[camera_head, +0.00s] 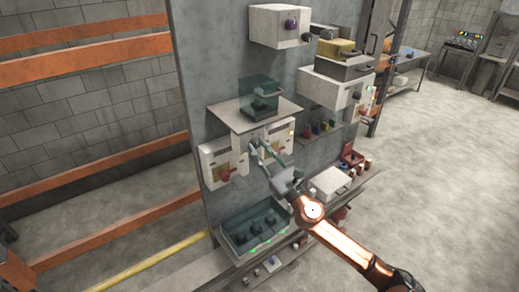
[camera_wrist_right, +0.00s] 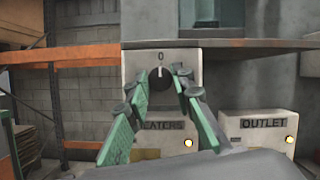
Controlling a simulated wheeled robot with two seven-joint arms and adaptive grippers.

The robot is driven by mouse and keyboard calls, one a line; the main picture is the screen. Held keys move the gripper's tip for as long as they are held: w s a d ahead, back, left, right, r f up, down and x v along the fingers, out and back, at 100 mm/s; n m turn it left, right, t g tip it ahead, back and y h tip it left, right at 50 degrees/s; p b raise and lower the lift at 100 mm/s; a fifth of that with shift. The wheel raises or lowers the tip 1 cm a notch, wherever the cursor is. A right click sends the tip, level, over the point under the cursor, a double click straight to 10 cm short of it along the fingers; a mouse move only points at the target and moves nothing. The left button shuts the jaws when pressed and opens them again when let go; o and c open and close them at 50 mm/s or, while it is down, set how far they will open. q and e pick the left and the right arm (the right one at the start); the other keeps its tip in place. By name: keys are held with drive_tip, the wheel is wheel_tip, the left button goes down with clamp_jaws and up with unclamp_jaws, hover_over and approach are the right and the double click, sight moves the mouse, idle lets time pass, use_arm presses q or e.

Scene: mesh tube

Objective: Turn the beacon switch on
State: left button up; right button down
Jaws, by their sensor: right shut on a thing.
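My right gripper (camera_head: 257,147) reaches the boxes on the grey upright panel. In the right wrist view its two green-padded fingers (camera_wrist_right: 159,82) close around a dark round knob (camera_wrist_right: 160,75) on a pale box front (camera_wrist_right: 135,62). The knob has a light mark pointing up, at a "0" printed above it. I see no readable "beacon" label. Below the knob, partly behind the fingers, is a label ending in "EATERS" with a lit lamp (camera_wrist_right: 188,142). In the head view the fingers hide the knob. My left gripper is not in view.
A box labelled OUTLET (camera_wrist_right: 262,135) stands to the right in the wrist view. A shelf with a clear case (camera_head: 260,88) juts out above my gripper. A box with a red handle (camera_head: 222,163) is at its left. A teal bin (camera_head: 228,232) is below.

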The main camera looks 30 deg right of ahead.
drive_tip(key=m+h+p, duration=0.1)
drive_tip(key=m, duration=0.1)
drive_tip(key=m+h+p, duration=0.1)
drive_tip(key=m+p, duration=0.1)
drive_tip(key=shift+a+r+m, duration=0.1)
drive_tip(key=shift+r+m, duration=0.1)
drive_tip(key=shift+m, duration=0.1)
drive_tip(key=m+h+p, duration=0.2)
drive_tip(key=m, duration=0.1)
drive_tip(key=m+h+p, duration=0.1)
drive_tip(key=m+p, duration=0.1)
drive_tip(key=m, duration=0.1)
drive_tip(key=shift+a+m+g+h, duration=0.1)
drive_tip(key=shift+m+g+h, duration=0.2)
drive_tip(key=shift+g+h, duration=0.1)
drive_tip(key=m+h+p, duration=0.1)
drive_tip(key=m+p, duration=0.1)
drive_tip(key=m, duration=0.1)
drive_tip(key=shift+g, duration=0.3)
drive_tip(key=shift+m+g+h+p, duration=0.45)
drive_tip(key=shift+m+p, duration=0.45)
drive_tip(key=shift+m, duration=0.3)
drive_tip(key=c, duration=1.7)
unclamp_jaws()
